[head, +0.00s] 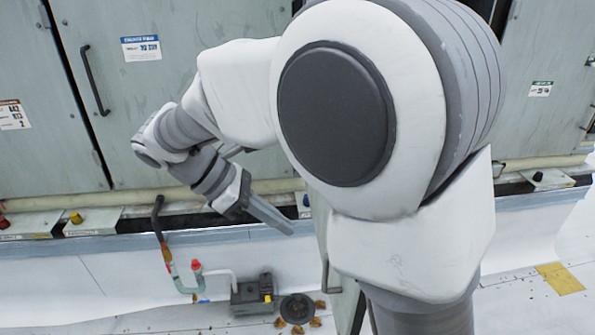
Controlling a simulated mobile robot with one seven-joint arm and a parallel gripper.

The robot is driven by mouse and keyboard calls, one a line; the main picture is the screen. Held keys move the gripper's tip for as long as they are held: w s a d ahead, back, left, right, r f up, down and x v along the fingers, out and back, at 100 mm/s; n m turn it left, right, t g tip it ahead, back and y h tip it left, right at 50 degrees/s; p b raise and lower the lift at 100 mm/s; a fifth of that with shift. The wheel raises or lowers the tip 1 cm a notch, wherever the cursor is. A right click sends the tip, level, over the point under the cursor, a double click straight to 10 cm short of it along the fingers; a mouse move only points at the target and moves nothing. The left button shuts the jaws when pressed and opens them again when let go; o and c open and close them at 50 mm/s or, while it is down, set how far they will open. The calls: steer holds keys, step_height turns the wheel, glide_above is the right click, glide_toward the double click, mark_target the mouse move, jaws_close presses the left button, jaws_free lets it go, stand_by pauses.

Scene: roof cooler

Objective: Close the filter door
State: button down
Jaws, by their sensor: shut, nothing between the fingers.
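A grey-green door panel (343,297) stands swung out from the cabinet, seen nearly edge-on behind my arm. My gripper (288,228) is shut and empty. It points down and right, in front of the cabinet's lower edge, left of the panel. It appears apart from the panel.
A closed grey door (140,100) with a black handle is at left. Below it are a pipe with a red valve (197,270), a black box (252,294) and a round drain (297,308) with brown leaves. The white roof floor at lower left is mostly clear.

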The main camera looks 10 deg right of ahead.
steer(key=d+r+p+x, duration=0.1)
steer(key=d+r+x, duration=0.1)
steer(key=x, duration=1)
steer(key=shift+d+f, duration=0.2)
steer(key=shift+w, duration=0.1)
